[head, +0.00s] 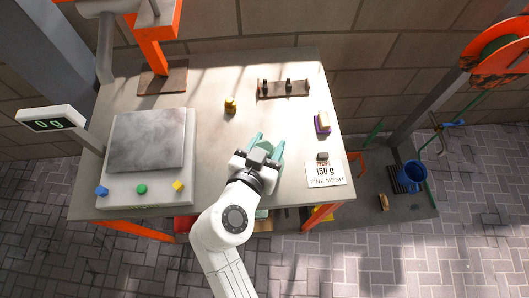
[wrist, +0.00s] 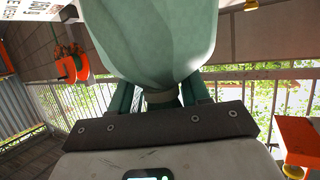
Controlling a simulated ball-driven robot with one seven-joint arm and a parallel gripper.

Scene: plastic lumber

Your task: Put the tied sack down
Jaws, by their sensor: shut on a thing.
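The tied sack (wrist: 155,40) is pale green and fills the upper middle of the wrist view. Its narrow, tied neck (wrist: 160,97) is between the dark green fingers of my gripper (wrist: 162,100). My gripper is shut on that neck. In the head view my gripper (head: 264,149) is over the right half of the worktable (head: 215,150), with teal at its end. I cannot clearly separate sack from fingers there, or tell whether the sack touches the table.
A scale (head: 145,140) with a display reading 0 g (head: 50,122) is on the left. A 150 g fine mesh card (head: 325,174), a purple-and-cream block (head: 322,123), a small brass weight (head: 230,105) and a peg rack (head: 283,90) are around my gripper. Table between scale and gripper is clear.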

